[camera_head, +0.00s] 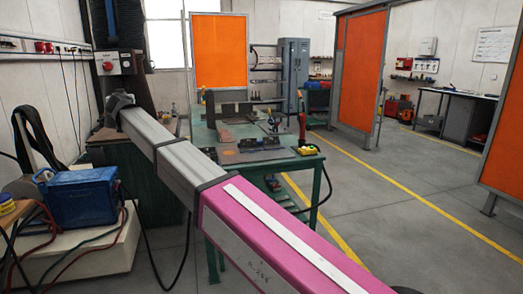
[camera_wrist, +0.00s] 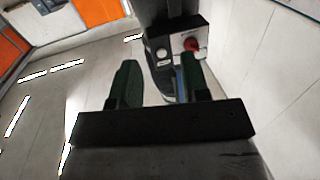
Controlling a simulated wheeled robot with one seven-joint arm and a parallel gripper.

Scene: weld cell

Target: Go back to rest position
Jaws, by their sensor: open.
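My gripper (camera_wrist: 159,63) shows in the wrist view, with its two dark green fingers standing apart above a wide black bar. It is open, and I see nothing gripped between the fingers. Beyond the fingertips are a dark column and a switch box (camera_wrist: 188,42) with a red knob. I cannot tell how far away they are. The gripper's fingers cannot be made out in the head view.
A green worktable (camera_head: 312,166) with fixtures stands in the middle of the head view. A blue box (camera_head: 83,197) with cables sits on a pale stand at left. Orange screens (camera_head: 220,52) stand behind and at right. The floor (camera_head: 400,225) at right is open.

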